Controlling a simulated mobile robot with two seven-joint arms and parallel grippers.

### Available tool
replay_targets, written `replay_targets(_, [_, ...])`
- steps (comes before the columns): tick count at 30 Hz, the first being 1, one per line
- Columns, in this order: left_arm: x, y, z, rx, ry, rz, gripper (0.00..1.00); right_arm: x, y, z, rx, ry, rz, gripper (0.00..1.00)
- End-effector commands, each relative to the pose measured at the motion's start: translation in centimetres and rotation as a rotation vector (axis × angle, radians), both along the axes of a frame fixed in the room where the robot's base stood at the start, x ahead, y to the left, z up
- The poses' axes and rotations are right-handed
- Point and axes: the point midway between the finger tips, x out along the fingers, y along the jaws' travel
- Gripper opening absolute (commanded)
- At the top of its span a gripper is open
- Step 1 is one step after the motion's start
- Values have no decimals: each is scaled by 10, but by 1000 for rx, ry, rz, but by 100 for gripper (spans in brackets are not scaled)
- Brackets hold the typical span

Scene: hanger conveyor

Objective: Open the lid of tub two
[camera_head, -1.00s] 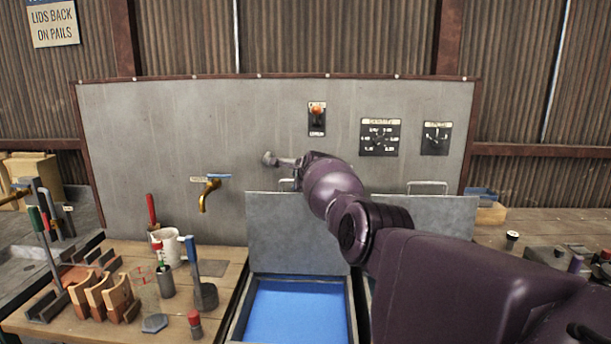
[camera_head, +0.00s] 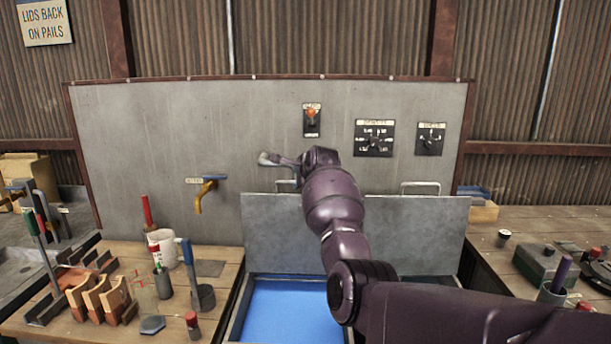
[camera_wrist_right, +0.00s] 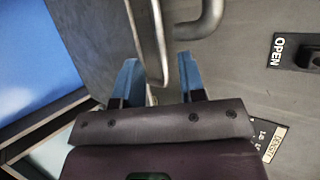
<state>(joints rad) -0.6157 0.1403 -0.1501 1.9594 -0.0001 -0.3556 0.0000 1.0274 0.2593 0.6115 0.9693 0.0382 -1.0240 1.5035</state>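Two grey metal lids stand raised against the back panel: the left lid (camera_head: 275,225) and the right lid (camera_head: 430,225), each with a handle, the right handle (camera_head: 420,187) in plain view. No tub number is readable. The left tub (camera_head: 290,305) is open and shows blue inside; it also shows in the right wrist view (camera_wrist_right: 35,55). My arm hides most of the right tub. My right gripper (camera_head: 270,160) is above the left lid's handle. In the wrist view its blue fingertips (camera_wrist_right: 158,75) are apart, with a metal bar (camera_wrist_right: 160,45) between them; contact is unclear. My left gripper is out of view.
A brass tap (camera_head: 205,194) sticks out of the panel left of the lids. A switch (camera_head: 312,119) and two dials (camera_head: 374,138) sit above. Brushes, a mug (camera_head: 163,246) and wooden blocks crowd the left bench. More items lie on the right bench.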

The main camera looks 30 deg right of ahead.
Motion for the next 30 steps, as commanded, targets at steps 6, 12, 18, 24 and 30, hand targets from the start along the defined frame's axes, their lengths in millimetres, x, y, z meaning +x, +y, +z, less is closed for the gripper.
replay_targets(6, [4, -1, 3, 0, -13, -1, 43, -18, 1, 11, 0, -2, -1, 37])
replay_targets(12, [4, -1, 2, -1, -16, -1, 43, -31, 2, 20, 0, -1, -2, 37])
replay_targets(18, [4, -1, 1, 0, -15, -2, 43, -36, 2, 23, 0, 0, -1, 37])
replay_targets(24, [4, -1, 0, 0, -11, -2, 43, -37, 2, 23, 1, 0, -1, 37])
replay_targets(30, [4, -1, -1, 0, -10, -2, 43, -36, 2, 23, 1, 0, -1, 37])
